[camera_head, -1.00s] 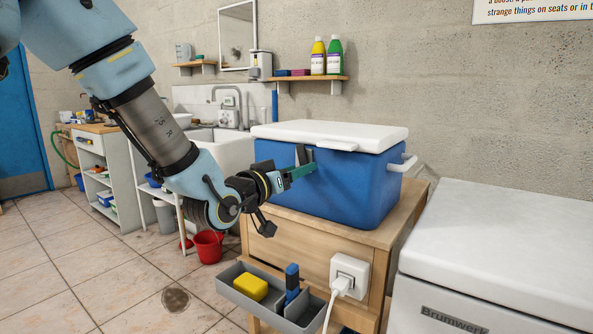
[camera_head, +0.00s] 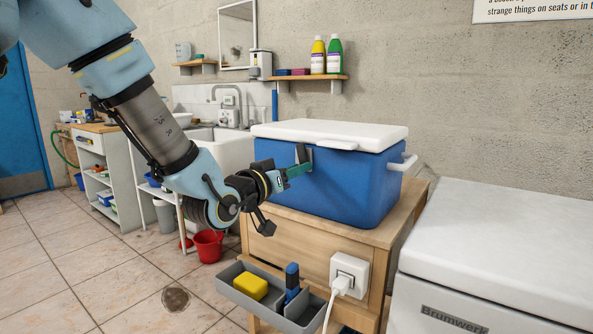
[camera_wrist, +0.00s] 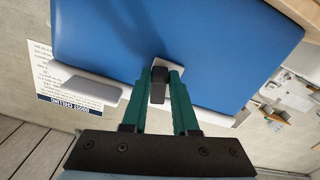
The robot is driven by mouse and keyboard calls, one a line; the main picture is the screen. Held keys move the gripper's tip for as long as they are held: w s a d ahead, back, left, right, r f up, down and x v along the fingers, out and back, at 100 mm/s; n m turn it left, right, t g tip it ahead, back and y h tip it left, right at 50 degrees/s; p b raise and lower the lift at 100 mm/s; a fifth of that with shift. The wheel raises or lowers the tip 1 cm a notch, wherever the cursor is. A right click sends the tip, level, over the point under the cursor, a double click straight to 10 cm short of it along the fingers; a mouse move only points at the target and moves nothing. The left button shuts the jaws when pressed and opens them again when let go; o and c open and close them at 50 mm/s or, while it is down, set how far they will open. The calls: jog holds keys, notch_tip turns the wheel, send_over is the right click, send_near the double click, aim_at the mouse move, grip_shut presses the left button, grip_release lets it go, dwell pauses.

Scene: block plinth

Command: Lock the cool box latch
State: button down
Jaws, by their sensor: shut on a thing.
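The cool box (camera_head: 345,190) is blue with a white lid (camera_head: 330,134) and stands on a wooden cabinet. The lid lies down on the box. A dark latch piece (camera_wrist: 159,84) on a light plate shows on the blue wall in the wrist view. My gripper (camera_head: 305,168) is at the box's front wall, and its green fingers (camera_wrist: 160,82) close on the sides of the latch piece. In the head view the fingers partly hide the latch, so I cannot tell its exact angle.
The wooden cabinet (camera_head: 305,243) carries a socket (camera_head: 349,273) with a plugged white cable. A grey tray (camera_head: 238,290) with a yellow sponge (camera_head: 250,286) sits at its front. A white chest (camera_head: 500,250) stands close on the right. Open tiled floor lies to the left.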

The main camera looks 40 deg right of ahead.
jog(key=m+b, duration=0.1)
jog(key=w+m+b, duration=0.1)
jog(key=m+b, duration=0.1)
jog(key=shift+a+f+b, duration=0.1)
jog(key=shift+a+b, duration=0.05)
jog(key=shift+b, duration=0.15)
jog(key=c, duration=0.7)
grip_release()
jog(key=b+v, duration=0.1)
jog(key=v, duration=0.9)
jog(key=shift+a, duration=0.4)
